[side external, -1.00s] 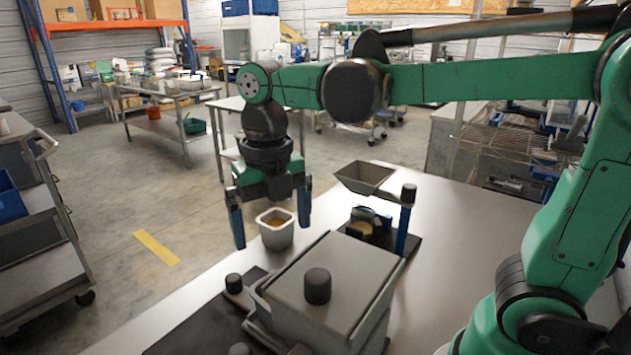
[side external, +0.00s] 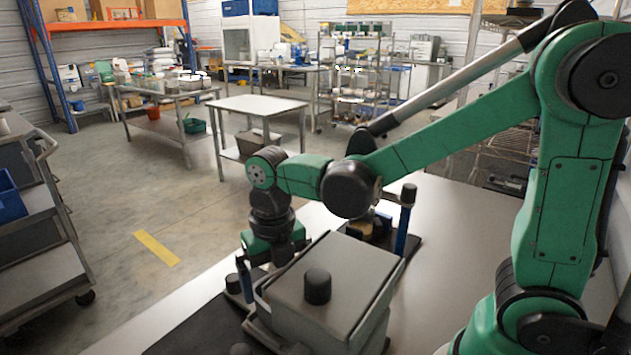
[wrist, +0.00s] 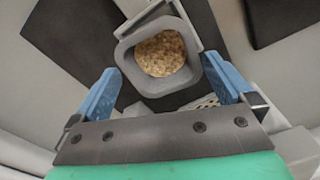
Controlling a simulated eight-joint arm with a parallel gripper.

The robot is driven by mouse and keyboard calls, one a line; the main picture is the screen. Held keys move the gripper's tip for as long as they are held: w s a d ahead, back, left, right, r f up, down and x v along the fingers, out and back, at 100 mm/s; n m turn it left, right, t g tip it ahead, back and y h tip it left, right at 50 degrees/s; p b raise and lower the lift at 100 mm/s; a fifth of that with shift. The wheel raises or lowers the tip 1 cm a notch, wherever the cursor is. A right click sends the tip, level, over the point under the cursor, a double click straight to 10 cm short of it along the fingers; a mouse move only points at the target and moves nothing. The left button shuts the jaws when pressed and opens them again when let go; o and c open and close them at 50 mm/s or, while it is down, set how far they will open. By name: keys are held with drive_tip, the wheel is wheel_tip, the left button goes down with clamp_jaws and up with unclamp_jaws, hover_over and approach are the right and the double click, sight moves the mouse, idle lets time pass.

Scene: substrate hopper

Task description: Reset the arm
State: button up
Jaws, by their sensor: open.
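My gripper (side external: 272,258) is low behind the grey hopper box (side external: 345,275) in the side view, pointing down. Part of its fingers is hidden by the box. In the wrist view its two blue fingers (wrist: 163,66) are open and spread apart. A grey square cup (wrist: 128,52) with brown granular substrate (wrist: 160,53) lies between and just beyond the fingertips, with gaps to both fingers. The cup is hidden in the side view. The hopper box has a closed grey lid with a black knob (side external: 318,286).
A blue post with a black top (side external: 405,225) stands right of the hopper on a dark base. The metal table (side external: 470,225) is clear to the right. A cart (side external: 40,250) stands at the left. Benches and shelves stand far behind.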

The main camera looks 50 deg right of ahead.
drive_tip(key=shift+r, duration=0.2)
drive_tip(key=shift+f, duration=0.15)
drive_tip(key=shift+f, duration=0.6)
drive_tip(key=shift+r, duration=9.4)
drive_tip(key=w+d+f+m, duration=0.2)
drive_tip(key=f+m, duration=0.1)
drive_tip(key=m, duration=1.1)
drive_tip(key=w+d+f+m, duration=0.2)
drive_tip(key=f+m, duration=0.2)
drive_tip(key=m, duration=1)
drive_tip(key=shift+w+d+f, duration=0.25)
drive_tip(key=shift+w+d, duration=0.05)
drive_tip(key=shift+w, duration=0.05)
